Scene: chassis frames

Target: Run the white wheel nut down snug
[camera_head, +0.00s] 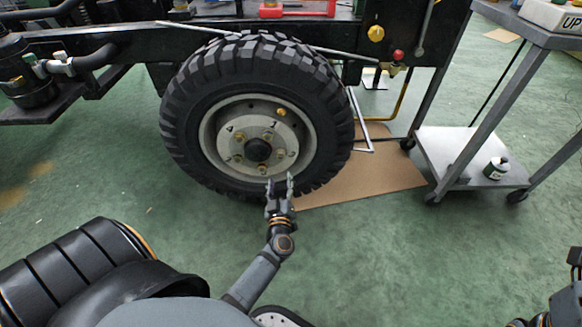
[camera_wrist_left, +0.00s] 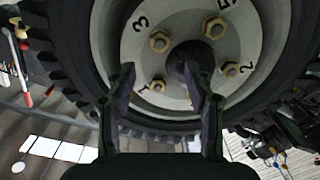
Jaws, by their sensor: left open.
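The wheel (camera_head: 203,98) on the chassis has a pale grey hub with a dark centre cap (camera_head: 257,150). Several brass-coloured nuts sit around the cap, one of them a nut (camera_head: 239,140) at its upper left. The left wrist view shows nuts beside painted numbers, such as the nut near 3 (camera_wrist_left: 159,41) and the nut near 1 (camera_wrist_left: 157,86). I cannot make out a clearly white nut. My left gripper (camera_head: 279,184) is open and empty in front of the lower tyre; its fingers (camera_wrist_left: 166,100) reach toward the hub.
A grey cart (camera_head: 478,158) stands at the right, with a small can (camera_head: 496,168) on its lower shelf. Cardboard (camera_head: 385,180) lies on the floor beside the tyre. The black chassis rail (camera_head: 120,48) runs above the wheel. The green floor in front is mostly clear.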

